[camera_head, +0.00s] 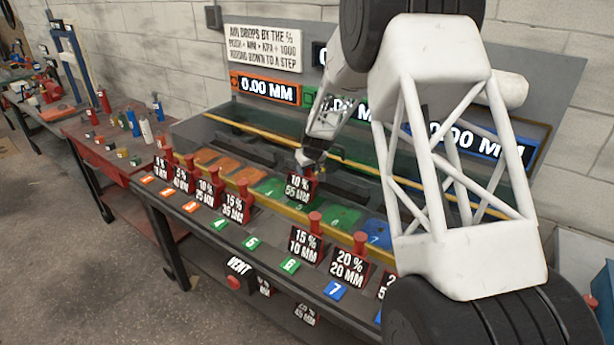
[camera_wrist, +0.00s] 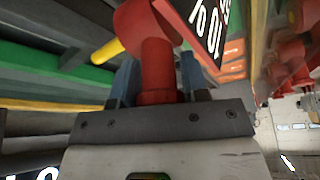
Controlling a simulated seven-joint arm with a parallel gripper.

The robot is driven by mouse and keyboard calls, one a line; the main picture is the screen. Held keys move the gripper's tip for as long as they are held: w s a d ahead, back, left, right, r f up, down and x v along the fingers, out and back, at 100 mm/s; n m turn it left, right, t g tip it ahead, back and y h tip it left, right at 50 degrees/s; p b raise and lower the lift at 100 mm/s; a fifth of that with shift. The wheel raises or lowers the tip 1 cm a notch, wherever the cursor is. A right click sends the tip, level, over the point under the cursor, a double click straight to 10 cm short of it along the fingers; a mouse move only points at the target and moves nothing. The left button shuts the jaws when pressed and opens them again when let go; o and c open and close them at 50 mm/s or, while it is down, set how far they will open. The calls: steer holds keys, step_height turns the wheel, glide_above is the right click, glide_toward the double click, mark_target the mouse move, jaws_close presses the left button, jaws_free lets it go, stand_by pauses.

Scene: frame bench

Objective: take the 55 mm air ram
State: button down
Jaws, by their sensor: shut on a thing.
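The 55 mm air ram (camera_head: 298,189) is a red ram with a black label reading 10 % 55 MM. In the head view it stands roughly upright near the middle of the bench, behind the front row of rams. My gripper (camera_head: 308,160) is above it and shut on its top. In the wrist view my gripper (camera_wrist: 160,82) has its two blue-grey fingers on either side of the red ram (camera_wrist: 156,62), with the label turned to the upper right. Its lower end and any contact below are hard to make out.
Other labelled red rams stand along the front edge, such as the 15 % 35 MM (camera_head: 233,207) and the 15 % 10 MM (camera_head: 305,246). A gap lies between these two. A yellow rail and green plates lie behind. My arm hides the bench's right part.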

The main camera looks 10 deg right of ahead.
steer(key=shift+r, duration=3.15)
steer(key=shift+r, duration=0.1)
